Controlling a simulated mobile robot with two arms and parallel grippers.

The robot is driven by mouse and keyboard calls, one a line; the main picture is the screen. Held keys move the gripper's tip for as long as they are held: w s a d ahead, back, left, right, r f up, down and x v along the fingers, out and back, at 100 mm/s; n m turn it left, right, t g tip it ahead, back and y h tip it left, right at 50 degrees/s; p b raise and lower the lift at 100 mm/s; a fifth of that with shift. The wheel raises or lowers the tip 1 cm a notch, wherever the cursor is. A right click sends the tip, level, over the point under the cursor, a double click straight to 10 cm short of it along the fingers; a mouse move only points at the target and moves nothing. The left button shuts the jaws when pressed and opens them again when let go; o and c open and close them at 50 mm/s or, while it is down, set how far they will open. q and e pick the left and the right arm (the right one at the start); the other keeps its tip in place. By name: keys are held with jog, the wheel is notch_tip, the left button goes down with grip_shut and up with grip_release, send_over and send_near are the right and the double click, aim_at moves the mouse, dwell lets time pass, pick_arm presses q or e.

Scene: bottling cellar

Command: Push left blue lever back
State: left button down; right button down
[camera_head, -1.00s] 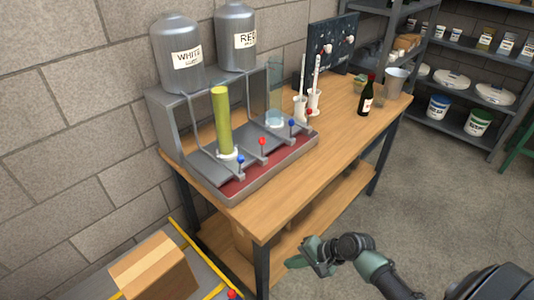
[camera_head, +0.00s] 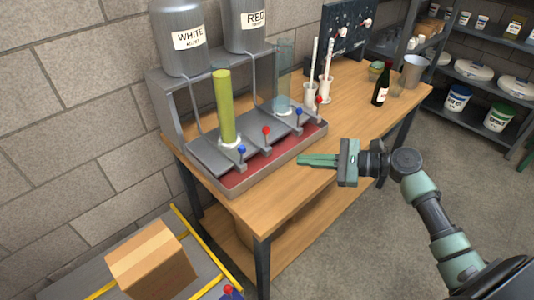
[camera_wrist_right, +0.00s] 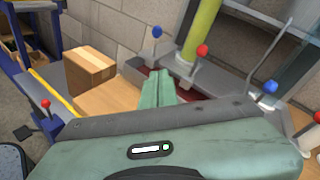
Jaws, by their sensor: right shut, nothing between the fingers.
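The left blue lever (camera_head: 242,151) stands at the front left of the grey dispenser (camera_head: 212,158), in front of the cylinder with yellow-green liquid (camera_head: 225,108). Its blue knob is roughly upright on a short stem. My left gripper is out of view.
A red lever (camera_head: 266,131) stands just right of the left blue one. Further right are another blue lever (camera_head: 298,112) and another red one (camera_head: 319,100). A dark bottle (camera_head: 381,87) stands on the wooden table (camera_head: 345,126). A cardboard box (camera_head: 151,260) is at lower left.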

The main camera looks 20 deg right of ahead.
jog(key=a+r+p+x, duration=0.1)
jog(key=r+p+x, duration=0.1)
jog(key=x, duration=1)
jog(key=shift+a+r+p, duration=0.3)
jog(key=shift+a+p, duration=0.1)
jog(key=shift+p, duration=0.3)
jog(key=g+p, duration=0.1)
jog(key=p, duration=0.3)
jog(key=w+r+m+h+p, duration=0.1)
jog(key=p, duration=0.3)
jog(key=shift+w+a+g+p, duration=0.2)
jog(key=shift+a+g+p, duration=0.05)
jog(key=shift+g+p, duration=0.15)
